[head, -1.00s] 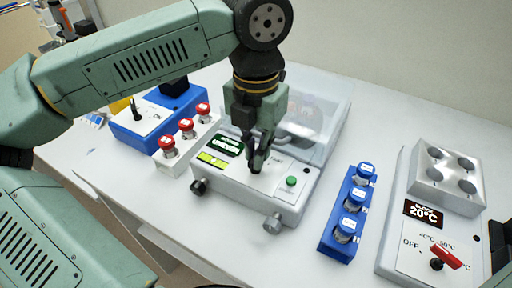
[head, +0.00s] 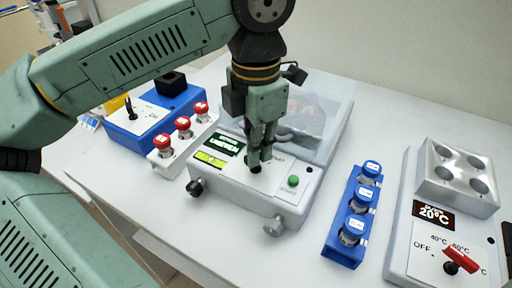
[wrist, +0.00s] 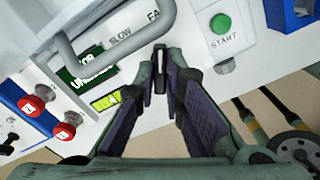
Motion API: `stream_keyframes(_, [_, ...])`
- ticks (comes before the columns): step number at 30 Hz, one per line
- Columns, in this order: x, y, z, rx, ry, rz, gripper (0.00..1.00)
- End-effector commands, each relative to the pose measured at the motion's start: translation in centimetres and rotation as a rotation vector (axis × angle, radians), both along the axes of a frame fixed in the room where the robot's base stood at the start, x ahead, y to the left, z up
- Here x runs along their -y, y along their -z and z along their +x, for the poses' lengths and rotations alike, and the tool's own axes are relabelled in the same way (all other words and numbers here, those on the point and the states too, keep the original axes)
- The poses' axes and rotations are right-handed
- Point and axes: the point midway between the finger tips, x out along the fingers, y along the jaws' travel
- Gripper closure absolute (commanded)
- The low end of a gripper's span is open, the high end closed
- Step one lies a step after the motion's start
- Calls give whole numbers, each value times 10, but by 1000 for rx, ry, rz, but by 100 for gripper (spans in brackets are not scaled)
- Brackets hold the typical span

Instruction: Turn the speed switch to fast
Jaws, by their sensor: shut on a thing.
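The speed switch is a small black knob (wrist: 160,68) on the white front panel of the lidded machine (head: 230,185). In the wrist view the labels SLOW (wrist: 121,38) and FAST (wrist: 153,17), partly cut off, are beyond it. My gripper (head: 257,161) points down at the panel. It is shut on the knob, which shows between the fingertips (wrist: 161,85) in the wrist view. The knob's pointer seems to lie near the FAST side, but the fingers hide part of it, so its exact setting is unclear.
A green START button (head: 293,181) sits right of the switch. A green display (head: 229,144) and yellow-green level (head: 211,159) are left. Red-capped vials (head: 183,124) stand left, a blue rack (head: 343,248) right, and a heater block (head: 452,180) farther right. Clear table lies in front.

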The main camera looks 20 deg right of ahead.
Motion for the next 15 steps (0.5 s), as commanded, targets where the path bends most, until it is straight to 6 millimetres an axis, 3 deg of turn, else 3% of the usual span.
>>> stream_keyframes(14, [0,-1,0,1,23,-1,100])
stream_keyframes(15, [0,0,0,1,23,-1,89])
